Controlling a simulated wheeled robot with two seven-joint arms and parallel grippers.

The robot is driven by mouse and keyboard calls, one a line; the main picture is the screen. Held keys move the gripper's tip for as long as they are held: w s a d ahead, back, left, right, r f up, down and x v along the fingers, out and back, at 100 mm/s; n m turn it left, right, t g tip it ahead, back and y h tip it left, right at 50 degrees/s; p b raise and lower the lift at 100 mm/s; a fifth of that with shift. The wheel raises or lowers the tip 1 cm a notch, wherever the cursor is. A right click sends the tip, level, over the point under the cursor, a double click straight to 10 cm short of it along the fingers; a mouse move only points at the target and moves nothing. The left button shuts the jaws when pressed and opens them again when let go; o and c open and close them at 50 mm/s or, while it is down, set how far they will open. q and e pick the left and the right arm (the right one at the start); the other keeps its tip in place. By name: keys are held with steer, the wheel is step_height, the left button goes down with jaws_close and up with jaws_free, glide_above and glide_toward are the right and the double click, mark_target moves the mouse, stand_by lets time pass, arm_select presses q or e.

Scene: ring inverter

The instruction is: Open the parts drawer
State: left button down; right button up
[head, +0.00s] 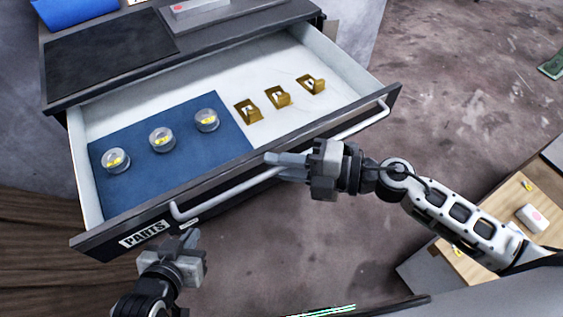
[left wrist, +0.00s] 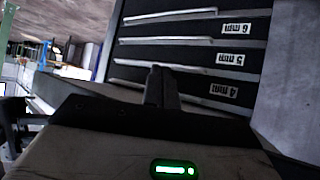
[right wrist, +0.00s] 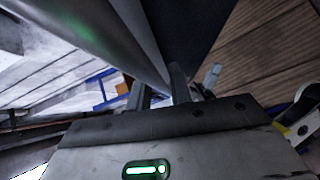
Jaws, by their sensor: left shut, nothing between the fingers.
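The parts drawer (head: 155,240), dark-fronted with a PARTS label, stands pulled out of its cabinet in the head view. Its light interior shows a blue mat (head: 175,178) with three clear round pieces holding yellow (head: 162,139), and three brass brackets (head: 277,97). A long silver handle (head: 225,192) crosses the front. My right gripper (head: 283,166) is at the handle's middle, its fingers on either side of the bar; the bar (right wrist: 105,35) runs between them in the right wrist view. My left gripper (head: 187,238) is shut and empty, below the handle's left end.
The cabinet top carries a black mat (head: 110,52), a blue item (head: 75,10) and a grey box (head: 195,8). A wooden-topped unit (head: 480,235) stands at lower right. Small drawers (left wrist: 185,50) marked 6, 5 and 4 mm show in the left wrist view.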

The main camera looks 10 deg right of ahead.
arm_select(q)
steer(key=shift+r, duration=0.1)
arm_select(e)
steer(key=shift+s+d, duration=0.15)
steer(key=shift+d, duration=0.2)
arm_select(q)
steer(key=shift+s+d+f+b, duration=0.1)
steer(key=shift+d+f+b, duration=0.1)
steer(key=shift+f+b, duration=0.85)
arm_select(e)
steer(key=v, duration=1.5)
steer(key=shift+b, duration=0.3)
arm_select(q)
steer(key=shift+r, duration=0.4)
